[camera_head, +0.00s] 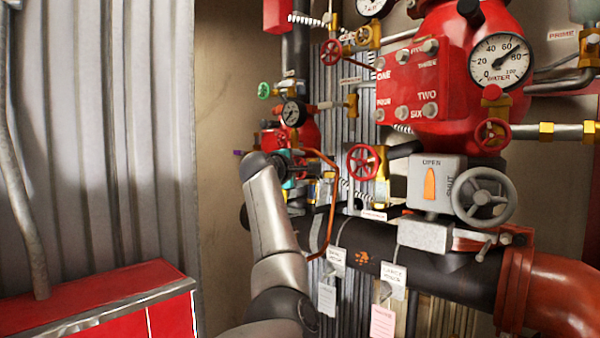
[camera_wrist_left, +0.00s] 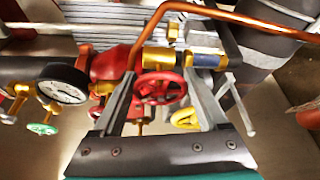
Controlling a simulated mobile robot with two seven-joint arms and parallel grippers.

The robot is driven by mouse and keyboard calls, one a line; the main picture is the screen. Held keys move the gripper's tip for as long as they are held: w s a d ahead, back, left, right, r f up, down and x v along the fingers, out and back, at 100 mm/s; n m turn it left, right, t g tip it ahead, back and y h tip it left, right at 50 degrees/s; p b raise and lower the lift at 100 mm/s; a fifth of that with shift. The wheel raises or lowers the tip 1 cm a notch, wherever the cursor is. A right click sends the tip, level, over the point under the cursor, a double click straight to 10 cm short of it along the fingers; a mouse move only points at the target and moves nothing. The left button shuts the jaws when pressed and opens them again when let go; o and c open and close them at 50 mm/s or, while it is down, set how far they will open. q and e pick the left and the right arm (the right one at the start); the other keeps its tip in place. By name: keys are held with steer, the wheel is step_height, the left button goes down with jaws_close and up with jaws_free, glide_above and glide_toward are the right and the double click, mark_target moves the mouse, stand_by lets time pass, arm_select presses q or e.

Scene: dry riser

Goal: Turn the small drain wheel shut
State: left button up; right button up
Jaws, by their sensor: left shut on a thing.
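In the left wrist view a small red handwheel (camera_wrist_left: 160,88) sits on a brass fitting between the two fingers of my left gripper (camera_wrist_left: 162,85). The fingers are closed on its rim from both sides. In the head view my left gripper (camera_head: 290,163) is at the small pipework left of the big valve, largely hidden by my own wrist. The held wheel cannot be made out there. I cannot read a label on this wheel. My right gripper is in neither view.
A copper pipe (camera_wrist_left: 235,17) arches close over the gripper. A gauge (camera_wrist_left: 63,84), a green wheel (camera_wrist_left: 42,128) and a yellow handle (camera_wrist_left: 185,118) are close by. In the head view another red wheel (camera_head: 363,162) and a large grey wheel (camera_head: 484,196) stand to the right.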

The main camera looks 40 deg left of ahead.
arm_select(q)
steer(key=shift+m, duration=0.3)
steer(key=o, duration=1.1)
steer(key=shift+s, duration=0.1)
steer(key=b+v, duration=0.4)
steer(key=v, duration=1.1)
steer(key=shift+d+f, duration=0.15)
